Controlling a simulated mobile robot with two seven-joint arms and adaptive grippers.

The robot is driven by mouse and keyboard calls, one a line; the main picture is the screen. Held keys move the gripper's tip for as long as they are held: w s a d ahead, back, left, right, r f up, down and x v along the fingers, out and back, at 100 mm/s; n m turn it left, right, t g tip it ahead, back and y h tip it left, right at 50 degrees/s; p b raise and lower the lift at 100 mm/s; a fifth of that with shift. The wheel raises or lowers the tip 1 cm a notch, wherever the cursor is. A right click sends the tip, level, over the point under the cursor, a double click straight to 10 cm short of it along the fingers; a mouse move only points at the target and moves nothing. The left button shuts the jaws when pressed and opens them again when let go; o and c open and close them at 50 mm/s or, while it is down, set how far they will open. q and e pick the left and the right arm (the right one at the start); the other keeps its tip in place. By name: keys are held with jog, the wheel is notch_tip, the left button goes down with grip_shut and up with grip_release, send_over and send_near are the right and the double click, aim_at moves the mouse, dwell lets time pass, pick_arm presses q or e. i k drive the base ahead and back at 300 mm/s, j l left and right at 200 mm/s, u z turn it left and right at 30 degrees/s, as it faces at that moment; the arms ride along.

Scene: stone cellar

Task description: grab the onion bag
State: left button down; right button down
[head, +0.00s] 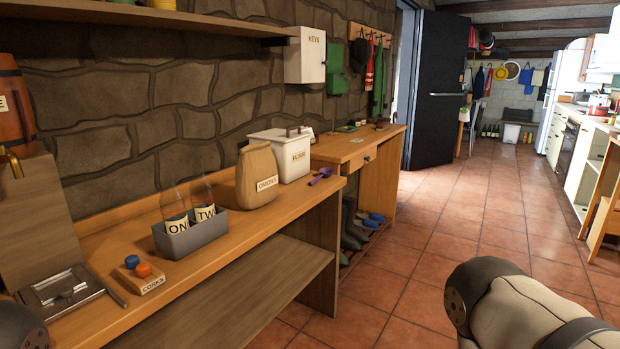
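The onion bag (257,176) is a tan paper sack with a label reading "ONIONS". It stands upright on the wooden bench on the left, between the grey bottle holder and the white flour bin. Its front and top are clear to see. Neither gripper is in view. Only a dark rounded part of my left arm shows at the lower left corner, and a pale padded link of my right arm at the lower right, both away from the bag.
The bench (300,202) also holds a grey holder with two bottles (190,236), a corks block (140,278), the flour bin (284,152) and a purple scoop (320,176). A shelf (140,14) hangs above. The tiled floor (450,225) to the right is open.

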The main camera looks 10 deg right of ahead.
aim_at(257, 172)
jog(key=i+l+u, duration=0.2)
jog(key=i, duration=0.2)
jog(key=i+u, duration=0.15)
jog(key=i, duration=0.2)
jog(key=i+l+u, duration=0.2)
jog(key=i+l, duration=0.05)
jog(key=i, duration=0.1)
